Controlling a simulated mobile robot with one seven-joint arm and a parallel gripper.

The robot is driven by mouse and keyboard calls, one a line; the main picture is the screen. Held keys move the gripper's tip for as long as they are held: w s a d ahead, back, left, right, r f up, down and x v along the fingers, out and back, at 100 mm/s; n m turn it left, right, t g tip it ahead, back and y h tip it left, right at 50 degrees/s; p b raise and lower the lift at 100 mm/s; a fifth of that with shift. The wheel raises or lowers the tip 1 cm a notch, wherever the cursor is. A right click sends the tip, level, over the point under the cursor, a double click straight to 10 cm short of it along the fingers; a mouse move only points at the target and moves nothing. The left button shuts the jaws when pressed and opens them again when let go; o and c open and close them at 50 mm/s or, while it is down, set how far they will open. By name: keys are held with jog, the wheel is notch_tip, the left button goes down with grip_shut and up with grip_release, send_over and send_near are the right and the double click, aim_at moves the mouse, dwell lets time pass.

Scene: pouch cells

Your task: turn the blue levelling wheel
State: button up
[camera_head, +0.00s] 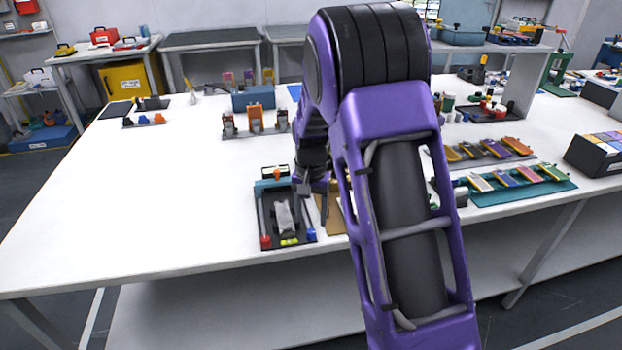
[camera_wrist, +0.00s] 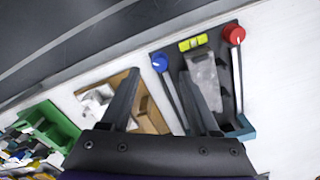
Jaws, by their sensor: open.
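The blue levelling wheel (camera_head: 311,235) sits at the front right corner of a dark levelling plate (camera_head: 275,240). In the wrist view the blue wheel (camera_wrist: 159,62) shows just beyond my fingertips, roughly centred between them in the picture. A red wheel (camera_head: 265,242) is at the plate's front left corner, and it also shows in the wrist view (camera_wrist: 234,33). A yellow-green level (camera_wrist: 192,42) lies between the wheels, beside a grey block (camera_wrist: 204,80). My gripper (camera_wrist: 160,76) is open and empty. In the head view my gripper (camera_head: 310,186) is near the plate's right side, partly hidden.
A brown tray (camera_wrist: 150,112) with pale pieces lies beside the plate, and a green holder (camera_wrist: 48,125) is farther left in the wrist view. The white table (camera_head: 150,220) is clear left of the plate. Its front edge runs close by.

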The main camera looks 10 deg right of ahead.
aim_at(311, 231)
notch_tip(311, 231, up, 13)
jog(key=p, duration=0.1)
dwell(0.4)
